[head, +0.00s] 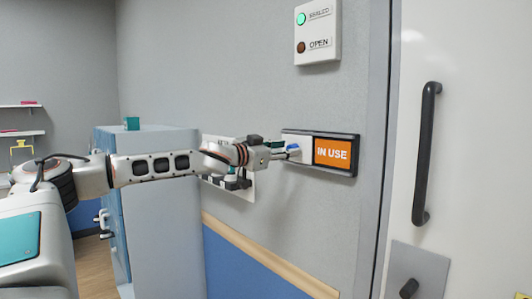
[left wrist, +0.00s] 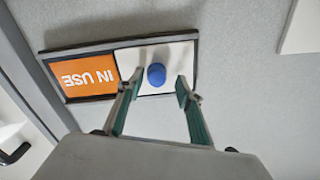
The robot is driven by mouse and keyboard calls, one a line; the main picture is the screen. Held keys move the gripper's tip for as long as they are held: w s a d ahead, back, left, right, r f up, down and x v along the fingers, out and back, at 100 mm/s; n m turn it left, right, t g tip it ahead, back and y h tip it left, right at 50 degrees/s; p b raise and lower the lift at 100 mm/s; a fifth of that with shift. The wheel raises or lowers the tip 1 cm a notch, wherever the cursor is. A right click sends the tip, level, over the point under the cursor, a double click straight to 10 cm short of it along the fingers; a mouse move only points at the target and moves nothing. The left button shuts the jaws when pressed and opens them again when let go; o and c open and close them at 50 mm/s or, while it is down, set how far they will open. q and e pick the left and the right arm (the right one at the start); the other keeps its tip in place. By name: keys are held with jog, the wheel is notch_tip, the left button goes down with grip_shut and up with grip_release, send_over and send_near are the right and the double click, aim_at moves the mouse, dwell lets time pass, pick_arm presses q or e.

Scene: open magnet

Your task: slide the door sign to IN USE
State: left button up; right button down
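The door sign (head: 356,158) is a dark frame on the wall beside the door. Its right part shows an orange IN USE panel (head: 333,153); a white slider plate (head: 298,140) covers its left part. A blue knob (head: 294,149) stands out from the plate. In the left wrist view the orange panel (left wrist: 86,77) appears upside down, with the blue knob (left wrist: 156,74) to its right. My left gripper (head: 285,153) is open at the plate, with visible gaps between the knob and the fingers in the left wrist view (left wrist: 160,82). My right gripper is out of view.
A white panel (head: 327,50) above the sign has a lit green lamp and a dark OPEN lamp. The white door (head: 465,150) with a black handle (head: 425,155) is at right. A wall plate (head: 245,190) sits behind my left wrist, and a blue-grey cabinet (head: 165,230) stands at left.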

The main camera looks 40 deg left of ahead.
pick_arm(q)
jog(key=s, duration=1.1)
jog(key=shift+a, duration=0.25)
dwell(0.7)
jog(key=shift+s, duration=0.1)
dwell(0.5)
